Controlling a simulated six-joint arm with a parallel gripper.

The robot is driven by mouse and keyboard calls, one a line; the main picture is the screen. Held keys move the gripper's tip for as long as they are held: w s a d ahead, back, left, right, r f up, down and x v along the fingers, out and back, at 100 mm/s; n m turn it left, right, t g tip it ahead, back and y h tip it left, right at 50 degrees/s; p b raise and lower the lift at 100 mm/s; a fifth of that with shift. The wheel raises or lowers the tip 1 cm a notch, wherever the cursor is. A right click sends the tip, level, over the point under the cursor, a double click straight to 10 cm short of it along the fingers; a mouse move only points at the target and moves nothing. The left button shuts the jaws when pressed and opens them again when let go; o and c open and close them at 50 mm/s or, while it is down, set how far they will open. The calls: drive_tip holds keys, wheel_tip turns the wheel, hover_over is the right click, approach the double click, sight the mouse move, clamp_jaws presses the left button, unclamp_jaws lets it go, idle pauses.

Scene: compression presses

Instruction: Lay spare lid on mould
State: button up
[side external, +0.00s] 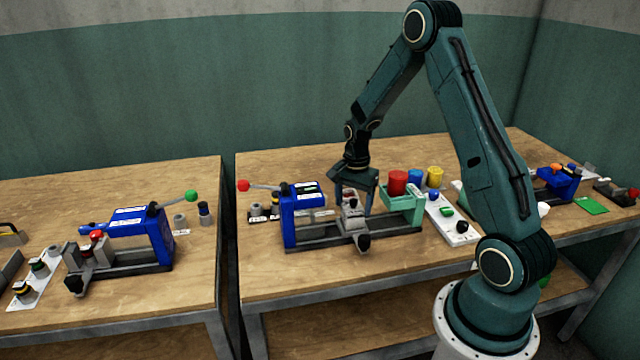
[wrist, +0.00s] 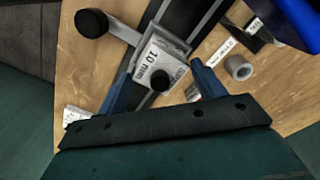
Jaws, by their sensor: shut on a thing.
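My gripper (side external: 354,208) points down over the near end of the middle blue press (side external: 302,196). In the wrist view its two blue fingers (wrist: 162,70) stand on either side of a light grey lid marked "10 mm" (wrist: 152,53), which has a black knob (wrist: 160,80). The gripper is shut on this lid. The mould is probably the grey block (side external: 352,222) on the press rail, mostly hidden below the lid. I cannot tell whether lid and mould touch.
A black clamp knob (wrist: 91,23) sticks out beside the mould. A grey ring (wrist: 238,68) stands near the press.

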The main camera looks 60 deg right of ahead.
drive_tip(key=shift+f, duration=0.3)
drive_tip(key=o, duration=1.1)
drive_tip(key=shift+c, duration=0.2)
wheel_tip(320, 180, up, 14)
